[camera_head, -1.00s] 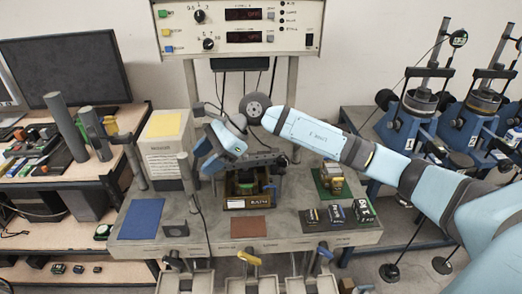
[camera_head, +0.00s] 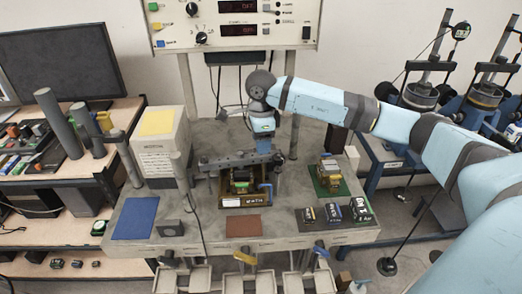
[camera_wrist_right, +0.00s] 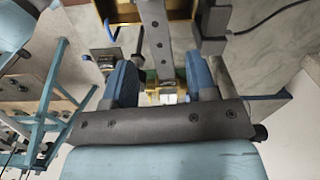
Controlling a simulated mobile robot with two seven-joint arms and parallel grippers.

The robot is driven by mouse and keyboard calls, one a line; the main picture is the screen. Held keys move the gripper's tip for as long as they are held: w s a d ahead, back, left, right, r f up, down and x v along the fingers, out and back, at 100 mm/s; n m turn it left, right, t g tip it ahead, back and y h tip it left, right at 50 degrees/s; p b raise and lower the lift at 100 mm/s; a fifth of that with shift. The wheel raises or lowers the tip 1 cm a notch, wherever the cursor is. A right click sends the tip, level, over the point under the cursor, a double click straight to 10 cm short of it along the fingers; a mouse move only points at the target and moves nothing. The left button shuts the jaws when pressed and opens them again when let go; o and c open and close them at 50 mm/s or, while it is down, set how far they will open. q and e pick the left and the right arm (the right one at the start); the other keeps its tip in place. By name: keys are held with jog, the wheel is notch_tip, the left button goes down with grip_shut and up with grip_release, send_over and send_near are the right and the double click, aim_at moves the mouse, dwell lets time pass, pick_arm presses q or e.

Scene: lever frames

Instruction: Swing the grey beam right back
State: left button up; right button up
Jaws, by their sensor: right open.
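The grey beam (camera_head: 228,161) is a dark bar with holes, lying crosswise over a brass-coloured box (camera_head: 232,200) on the bench. My right gripper (camera_head: 265,150) is at the right part of the beam, reaching down from above. In the right wrist view the beam (camera_wrist_right: 158,42) runs up the picture between the two blue fingers of my open right gripper (camera_wrist_right: 160,78), with a gap showing on each side. Part of the beam's right end is hidden behind the hand in the head view. My left gripper is not in view.
A control panel (camera_head: 240,32) stands above the bench. A pale box with a yellow top (camera_head: 158,122) and an upright post (camera_head: 182,175) stand left of the beam. Blue (camera_head: 134,218) and red-brown (camera_head: 243,226) mats lie in front. Small blocks (camera_head: 333,212) sit front right.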

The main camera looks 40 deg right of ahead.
jog(key=shift+f+p, duration=0.3)
jog(key=shift+f, duration=2.05)
grip_shut()
